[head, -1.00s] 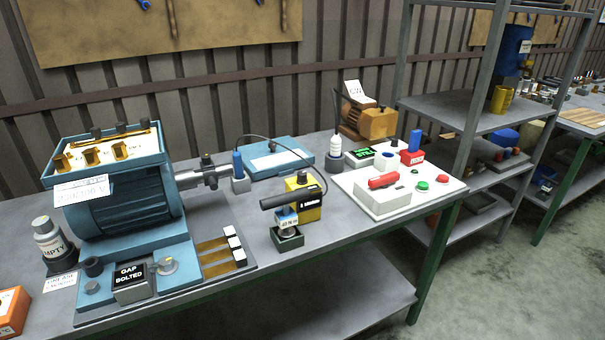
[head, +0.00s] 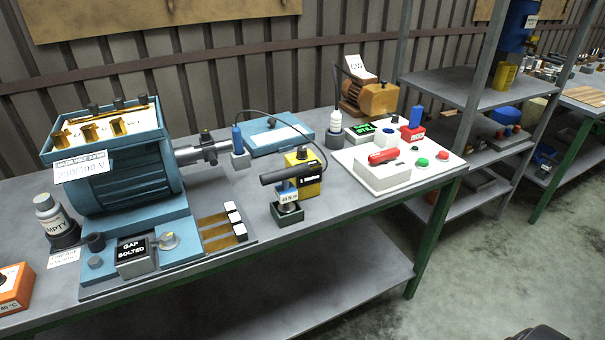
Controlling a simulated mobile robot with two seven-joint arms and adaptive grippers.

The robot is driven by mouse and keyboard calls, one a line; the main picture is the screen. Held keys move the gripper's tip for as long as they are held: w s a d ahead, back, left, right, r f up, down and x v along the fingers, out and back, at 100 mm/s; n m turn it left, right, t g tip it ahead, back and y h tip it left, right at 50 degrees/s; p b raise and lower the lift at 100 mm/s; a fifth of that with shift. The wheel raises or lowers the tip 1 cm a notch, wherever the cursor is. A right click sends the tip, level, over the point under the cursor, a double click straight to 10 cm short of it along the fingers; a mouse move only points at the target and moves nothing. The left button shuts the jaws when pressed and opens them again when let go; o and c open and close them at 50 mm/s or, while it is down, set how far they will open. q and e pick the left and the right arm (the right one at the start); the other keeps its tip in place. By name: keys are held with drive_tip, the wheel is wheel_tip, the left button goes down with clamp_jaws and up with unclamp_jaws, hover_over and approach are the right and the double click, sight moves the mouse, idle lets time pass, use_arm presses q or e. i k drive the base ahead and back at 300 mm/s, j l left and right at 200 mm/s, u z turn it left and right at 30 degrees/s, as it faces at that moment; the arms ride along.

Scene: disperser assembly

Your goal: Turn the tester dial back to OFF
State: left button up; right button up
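A yellow and black box (head: 309,186), probably the tester, stands near the middle of the bench. A dark knob (head: 302,153) sits on its top; its pointer and any OFF mark are too small to read. A black cable arches from behind the box toward a blue probe-like piece (head: 238,141) in a grey holder. A black-handled tool with a blue and white label (head: 288,196) stands in a dark square stand in front of the box.
A white panel (head: 437,176) with a red-handled switch (head: 384,157) and buttons lies at right. Shelves (head: 470,98) stand beyond.

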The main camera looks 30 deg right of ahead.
sight(301, 155)
drive_tip(key=z, duration=1.4)
drive_tip(key=i, duration=0.05)
